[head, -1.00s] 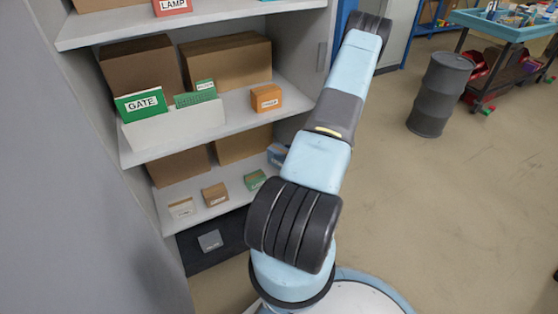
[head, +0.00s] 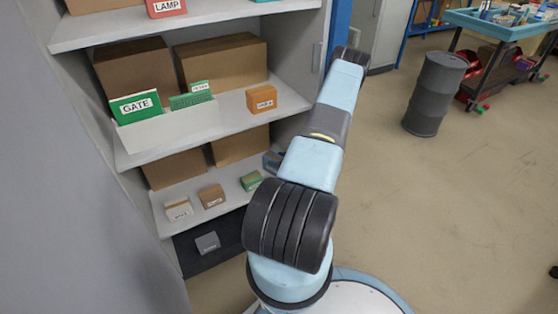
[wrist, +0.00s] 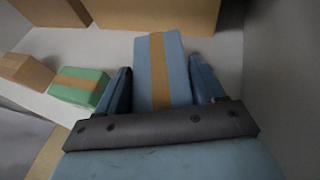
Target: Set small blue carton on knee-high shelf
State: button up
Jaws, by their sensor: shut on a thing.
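The small blue carton (wrist: 165,85) has a tan tape strip and sits between the two fingers of my gripper (wrist: 161,88), which is shut on it. In the head view a bit of the blue carton (head: 271,161) shows beside my arm, at the right end of the lower shelf (head: 228,203). My arm hides the gripper there. In the wrist view the lower shelf (wrist: 38,102) is pale, and the carton is over its right part. I cannot tell whether the carton touches the shelf.
A green carton (wrist: 80,87) lies just left of my gripper, with a brown carton (wrist: 27,70) beyond it. A white carton (head: 178,209) stands farther left. Large brown boxes (head: 240,146) line the back. The cabinet's side wall (wrist: 283,80) is close on the right. The middle shelf (head: 150,152) is above.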

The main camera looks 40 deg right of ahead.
jog(key=o, duration=1.2)
jog(key=shift+f, duration=0.1)
jog(key=shift+o, duration=0.2)
jog(key=v, duration=1.2)
